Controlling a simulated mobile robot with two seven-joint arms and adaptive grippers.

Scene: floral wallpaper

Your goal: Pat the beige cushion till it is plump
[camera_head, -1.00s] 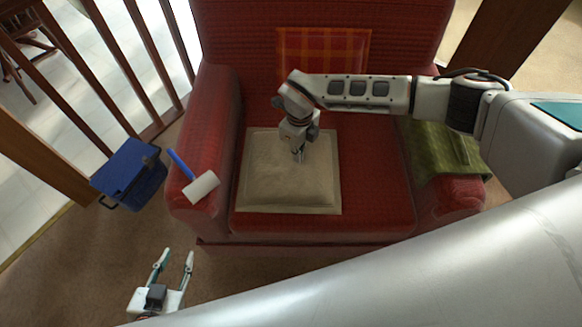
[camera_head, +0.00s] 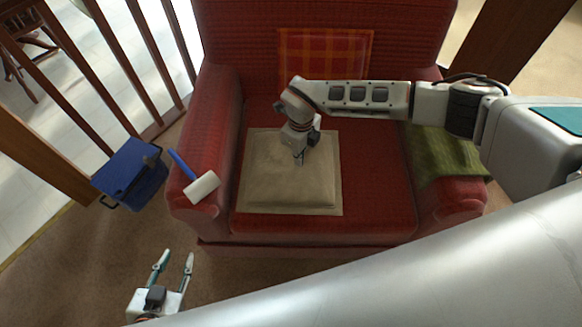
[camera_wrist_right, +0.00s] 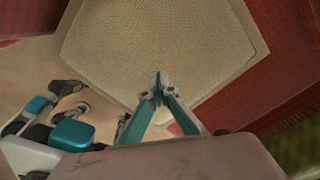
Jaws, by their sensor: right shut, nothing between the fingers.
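The beige cushion (camera_head: 285,183) lies flat on the seat of a red armchair, with a paler flat border around its raised middle. My right gripper (camera_head: 299,160) is over the upper right part of the cushion, pointing down, shut and empty. In the right wrist view the shut fingertips (camera_wrist_right: 158,82) show against the cushion (camera_wrist_right: 150,45); whether they touch it I cannot tell. My left gripper (camera_head: 174,264) is open and empty, low over the floor in front of the chair at the lower left.
An orange plaid cushion (camera_head: 325,55) leans on the backrest. A blue box (camera_head: 130,172) stands left, by wooden railings (camera_head: 110,65).

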